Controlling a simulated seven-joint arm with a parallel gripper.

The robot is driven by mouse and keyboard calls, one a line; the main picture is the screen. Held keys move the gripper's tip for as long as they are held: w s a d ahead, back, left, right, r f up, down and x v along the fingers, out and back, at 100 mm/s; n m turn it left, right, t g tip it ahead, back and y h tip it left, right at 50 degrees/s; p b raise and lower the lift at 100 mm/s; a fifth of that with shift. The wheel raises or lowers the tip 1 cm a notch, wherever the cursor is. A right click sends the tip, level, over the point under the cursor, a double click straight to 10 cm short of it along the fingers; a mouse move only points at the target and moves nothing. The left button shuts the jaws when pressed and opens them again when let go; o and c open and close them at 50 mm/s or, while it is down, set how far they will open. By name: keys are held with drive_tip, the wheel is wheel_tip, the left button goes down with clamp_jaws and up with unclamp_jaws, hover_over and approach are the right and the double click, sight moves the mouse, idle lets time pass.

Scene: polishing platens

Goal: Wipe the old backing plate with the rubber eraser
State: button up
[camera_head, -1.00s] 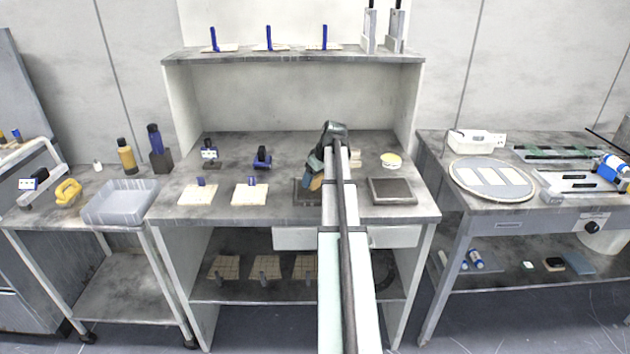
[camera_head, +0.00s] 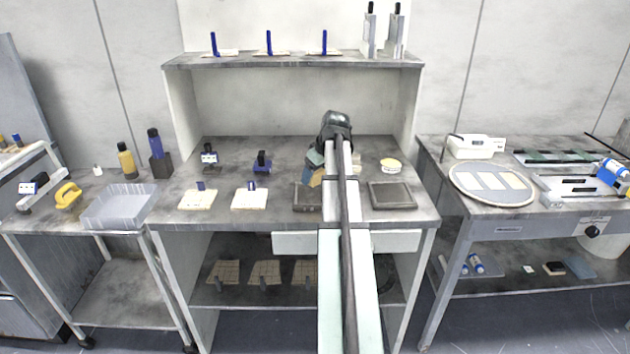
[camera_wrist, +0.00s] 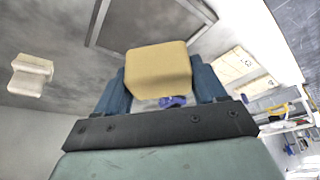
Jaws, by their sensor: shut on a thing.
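My gripper (camera_wrist: 160,88) is shut on a tan block, the rubber eraser (camera_wrist: 158,72), which sits between the two blue fingers in the wrist view. In the head view my gripper (camera_head: 314,170) is over the bench, with the tan eraser (camera_head: 315,180) at its tip. A dark square plate (camera_head: 304,200) lies just in front of and below it, partly hidden by my arm. This seems to be the framed grey plate (camera_wrist: 130,25) at the top of the wrist view. I cannot tell whether the eraser touches it.
A second dark square plate (camera_head: 392,195) lies right of my arm. Two pale sheets with blue handles (camera_head: 197,200) (camera_head: 250,200) lie to the left. A grey tray (camera_head: 118,222) is on the left cart.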

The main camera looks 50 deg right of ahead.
drive_tip(key=shift+r, duration=1.05)
